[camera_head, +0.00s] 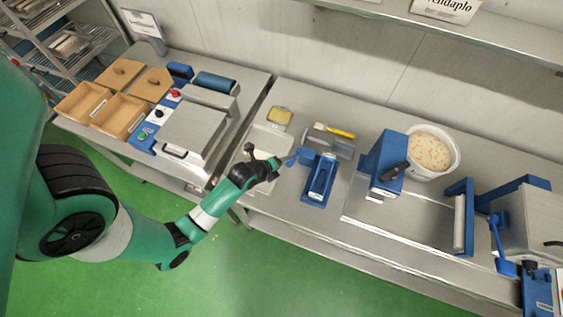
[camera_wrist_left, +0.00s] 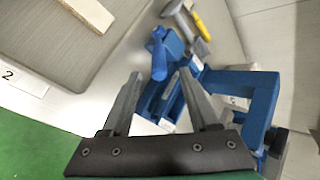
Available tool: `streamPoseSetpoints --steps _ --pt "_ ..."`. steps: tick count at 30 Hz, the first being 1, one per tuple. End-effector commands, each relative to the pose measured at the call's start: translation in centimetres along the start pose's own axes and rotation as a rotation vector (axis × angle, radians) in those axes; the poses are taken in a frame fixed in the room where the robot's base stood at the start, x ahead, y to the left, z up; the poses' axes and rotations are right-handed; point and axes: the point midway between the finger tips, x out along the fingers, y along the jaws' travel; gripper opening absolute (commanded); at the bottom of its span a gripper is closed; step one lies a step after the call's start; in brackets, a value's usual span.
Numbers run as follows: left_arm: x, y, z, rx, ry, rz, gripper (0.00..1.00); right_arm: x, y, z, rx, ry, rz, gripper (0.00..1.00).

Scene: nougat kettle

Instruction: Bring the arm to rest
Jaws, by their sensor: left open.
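My left arm, green with white and black joints, comes in from the left in the head view. Its left gripper (camera_head: 265,160) is above the front part of the steel table, left of a blue holder (camera_head: 319,182). In the left wrist view the two grey fingers (camera_wrist_left: 160,95) are spread apart with nothing held between them. Beyond them a blue handle (camera_wrist_left: 158,55) and the blue frame (camera_wrist_left: 255,95) show, partly covered by the fingers. I cannot tell whether the fingers touch the blue parts. My right gripper is not in view.
A light tray (camera_head: 268,138), a yellow sponge-like block (camera_head: 280,116) and a yellow-handled tool (camera_head: 335,131) lie near the gripper. To the right stand a blue device (camera_head: 385,160) and a white tub (camera_head: 430,148). Green floor (camera_head: 250,275) in front is clear.

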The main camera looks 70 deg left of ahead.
Motion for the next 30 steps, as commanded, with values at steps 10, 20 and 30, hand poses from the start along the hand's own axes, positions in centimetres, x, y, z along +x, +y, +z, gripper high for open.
streamPoseSetpoints --steps 10,20,30 --pt "0.1 0.0 0.0 0.000 0.000 0.000 0.61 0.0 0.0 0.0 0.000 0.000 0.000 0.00" --pt "-0.9 -8.3 -1.6 0.068 0.033 -0.130 0.61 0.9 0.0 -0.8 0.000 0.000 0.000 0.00" --pt "-13.1 -35.2 -5.2 0.071 0.092 -0.660 0.61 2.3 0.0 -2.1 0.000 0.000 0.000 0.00"
